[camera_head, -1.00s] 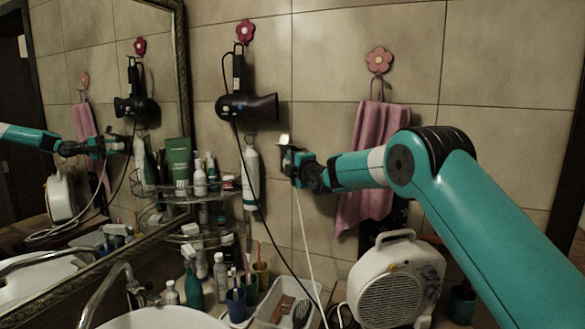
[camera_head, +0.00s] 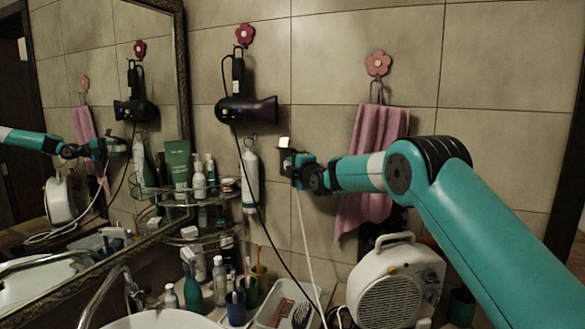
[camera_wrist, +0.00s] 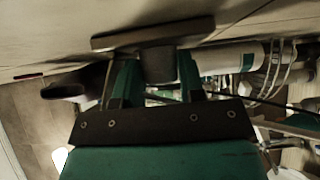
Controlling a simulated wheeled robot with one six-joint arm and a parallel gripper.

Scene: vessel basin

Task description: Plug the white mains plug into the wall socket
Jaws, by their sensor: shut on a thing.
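My gripper (camera_head: 288,162) is at the tiled wall, left of the pink towel. It is shut on the mains plug (camera_wrist: 158,66), which shows as a dark grey block between the two fingers in the shaded wrist view. A flat plate (camera_wrist: 150,33), apparently the wall socket, lies directly in front of the plug. The plug's front looks up against the plate; its pins are hidden, and I cannot tell how deep they sit. In the head view a small bright white piece of the socket (camera_head: 284,142) shows above the gripper. The white cable (camera_head: 303,230) hangs down from the gripper.
A black hair dryer (camera_head: 247,108) hangs above left, its dark cord running down. A white bottle (camera_head: 250,180) and a wire shelf (camera_head: 185,200) with toiletries are left. The pink towel (camera_head: 372,170) hangs behind my arm. A white fan heater (camera_head: 393,285) stands below.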

